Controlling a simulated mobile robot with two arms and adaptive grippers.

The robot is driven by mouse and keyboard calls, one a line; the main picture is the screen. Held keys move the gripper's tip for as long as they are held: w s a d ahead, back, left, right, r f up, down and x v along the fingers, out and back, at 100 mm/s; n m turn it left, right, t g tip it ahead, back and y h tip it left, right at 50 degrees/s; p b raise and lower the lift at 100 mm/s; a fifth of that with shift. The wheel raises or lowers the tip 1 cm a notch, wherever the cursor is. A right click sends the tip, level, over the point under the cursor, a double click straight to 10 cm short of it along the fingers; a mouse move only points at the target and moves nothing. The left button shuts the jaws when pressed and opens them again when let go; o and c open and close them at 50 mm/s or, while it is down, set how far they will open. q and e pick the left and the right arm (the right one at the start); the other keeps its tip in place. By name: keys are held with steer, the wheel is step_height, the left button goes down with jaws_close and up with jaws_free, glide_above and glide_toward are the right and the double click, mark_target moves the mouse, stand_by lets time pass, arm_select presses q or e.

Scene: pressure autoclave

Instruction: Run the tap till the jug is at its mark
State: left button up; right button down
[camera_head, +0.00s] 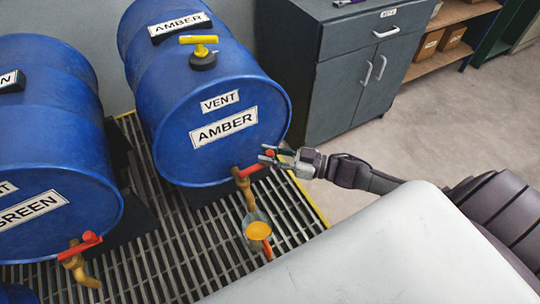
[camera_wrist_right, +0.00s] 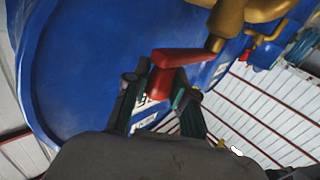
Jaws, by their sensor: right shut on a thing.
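The blue AMBER drum (camera_head: 190,130) lies on its side with a brass tap (camera_head: 245,188) low on its front. My right gripper (camera_head: 272,157) is shut on the tap's red handle (camera_head: 252,170). In the right wrist view the red handle (camera_wrist_right: 185,57) runs from the brass tap body (camera_wrist_right: 228,18) to between my fingers (camera_wrist_right: 160,95). The jug (camera_head: 257,219) is under the spout, with amber liquid (camera_head: 258,231) in it and an orange-red handle (camera_head: 267,250). I cannot make out the jug's mark, or a separate stream from the spout. My left gripper is not in view.
A yellow vent valve (camera_head: 199,44) sits on top of the AMBER drum. The blue GREEN drum (camera_head: 50,150) lies to its left with its own red-handled tap (camera_head: 80,250). A slatted grating (camera_head: 165,245) lies below.

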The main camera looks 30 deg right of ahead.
steer(key=c, duration=0.9)
jaws_free()
steer(key=shift+w, duration=0.1)
steer(key=v, duration=1.2)
steer(key=shift+d+r, duration=0.1)
